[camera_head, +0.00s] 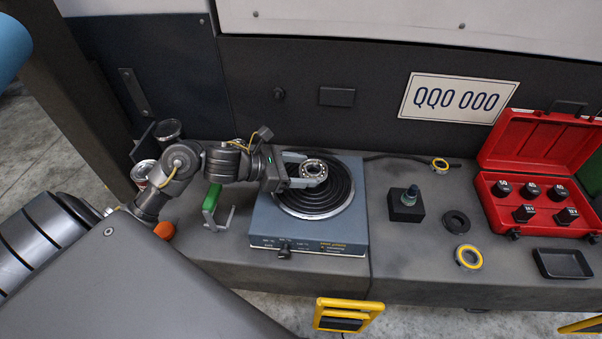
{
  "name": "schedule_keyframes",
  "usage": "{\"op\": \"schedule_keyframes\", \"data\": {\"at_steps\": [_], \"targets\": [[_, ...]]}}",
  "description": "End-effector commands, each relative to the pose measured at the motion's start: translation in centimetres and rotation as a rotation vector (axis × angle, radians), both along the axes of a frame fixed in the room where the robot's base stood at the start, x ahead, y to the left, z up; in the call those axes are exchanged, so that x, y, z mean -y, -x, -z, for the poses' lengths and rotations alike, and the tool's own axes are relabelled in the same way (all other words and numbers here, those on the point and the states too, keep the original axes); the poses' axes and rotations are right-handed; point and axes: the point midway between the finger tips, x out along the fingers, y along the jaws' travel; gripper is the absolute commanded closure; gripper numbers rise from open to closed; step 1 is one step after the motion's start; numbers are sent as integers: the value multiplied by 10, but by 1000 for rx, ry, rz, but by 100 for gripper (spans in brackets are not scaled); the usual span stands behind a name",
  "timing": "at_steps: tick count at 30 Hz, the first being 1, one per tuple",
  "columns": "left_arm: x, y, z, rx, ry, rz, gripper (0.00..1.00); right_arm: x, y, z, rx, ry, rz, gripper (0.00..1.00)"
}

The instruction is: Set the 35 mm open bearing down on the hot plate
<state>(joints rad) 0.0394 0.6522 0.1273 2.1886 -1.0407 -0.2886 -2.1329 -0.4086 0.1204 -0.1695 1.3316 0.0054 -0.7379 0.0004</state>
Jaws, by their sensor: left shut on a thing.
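The open bearing (314,168) is a small silver ring with balls showing between its races. My left gripper (308,173) is shut on it, with its fingers on either side. The bearing is over the black coil of the hot plate (310,241), a blue-grey box with a front knob. I cannot tell whether the bearing touches the coil or hangs just above it. My right gripper is not in view.
A green-handled puller (211,198) lies left of the hot plate. To the right are a black block (405,208), a dark ring (455,221), yellow-marked rings (468,257), a black tray (562,264) and an open red socket case (536,170).

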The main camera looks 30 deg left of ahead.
Motion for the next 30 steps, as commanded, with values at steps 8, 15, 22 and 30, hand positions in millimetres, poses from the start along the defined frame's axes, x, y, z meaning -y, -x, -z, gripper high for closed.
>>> {"op": "schedule_keyframes", "data": {"at_steps": [8,15,22,30], "targets": [[0,-1,14,5,-1,-1,67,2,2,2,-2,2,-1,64],[0,-1,15,5,-1,-1,67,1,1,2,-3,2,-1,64],[0,0,16,4,0,0,67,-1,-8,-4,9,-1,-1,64],[0,0,17,2,-1,0,14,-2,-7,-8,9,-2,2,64]]}}
